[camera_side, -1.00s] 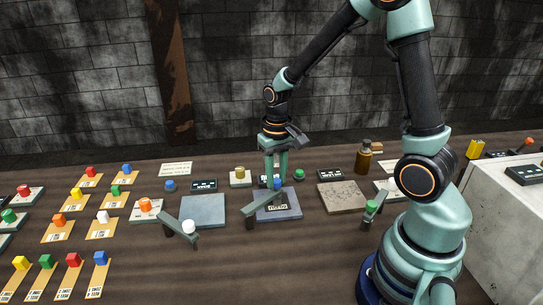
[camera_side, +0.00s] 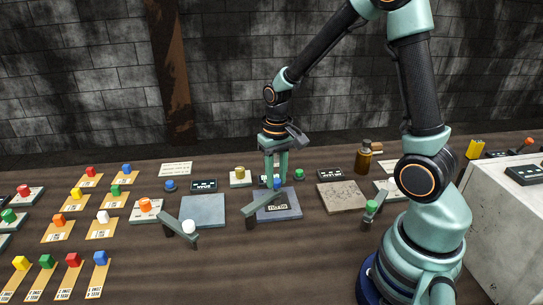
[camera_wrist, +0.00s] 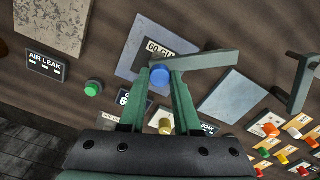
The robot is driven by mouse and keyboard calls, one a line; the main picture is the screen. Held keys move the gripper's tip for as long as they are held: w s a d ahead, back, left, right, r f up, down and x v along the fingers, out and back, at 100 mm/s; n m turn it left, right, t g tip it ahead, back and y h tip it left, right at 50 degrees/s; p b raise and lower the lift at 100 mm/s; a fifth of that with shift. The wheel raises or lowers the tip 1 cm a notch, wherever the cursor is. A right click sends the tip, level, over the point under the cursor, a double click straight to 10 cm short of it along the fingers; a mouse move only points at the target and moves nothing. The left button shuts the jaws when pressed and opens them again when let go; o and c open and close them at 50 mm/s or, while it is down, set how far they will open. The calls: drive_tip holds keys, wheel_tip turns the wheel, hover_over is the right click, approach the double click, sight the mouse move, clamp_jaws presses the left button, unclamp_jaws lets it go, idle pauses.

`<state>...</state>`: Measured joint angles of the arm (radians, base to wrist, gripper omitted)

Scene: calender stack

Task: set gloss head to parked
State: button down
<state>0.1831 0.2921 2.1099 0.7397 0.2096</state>
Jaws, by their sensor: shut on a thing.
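The gloss head appears to be the grey lever (camera_side: 260,207) with a blue knob (camera_side: 277,183), set over a blue-grey plate (camera_side: 292,212). The wrist view shows this lever (camera_wrist: 208,61), and the plate (camera_wrist: 133,62) carries a label that reads "60-GU", partly covered. My gripper (camera_side: 276,172) points straight down at the lever's far end. Its fingers (camera_wrist: 160,82) are shut on the blue knob (camera_wrist: 160,76), one on each side. The fingers hide part of the knob in the side view. No label for a parked position can be made out.
A white-knobbed lever (camera_side: 180,232) stands to the left and a green-knobbed lever (camera_side: 369,211) to the right. A green button (camera_side: 299,174), a brass knob (camera_side: 240,172) and a brown bottle (camera_side: 363,158) are close by. Coloured cubes on cards fill the left.

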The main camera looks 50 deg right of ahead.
drive_tip(key=shift+r, duration=0.1)
idle(0.6)
drive_tip(key=s+a+m, duration=0.8)
drive_tip(key=a+m, duration=0.1)
drive_tip(key=m, duration=0.7)
idle(0.4)
drive_tip(key=shift+a, duration=0.1)
drive_tip(key=c, duration=0.6)
unclamp_jaws()
wheel_tip(320, 180, up, 12)
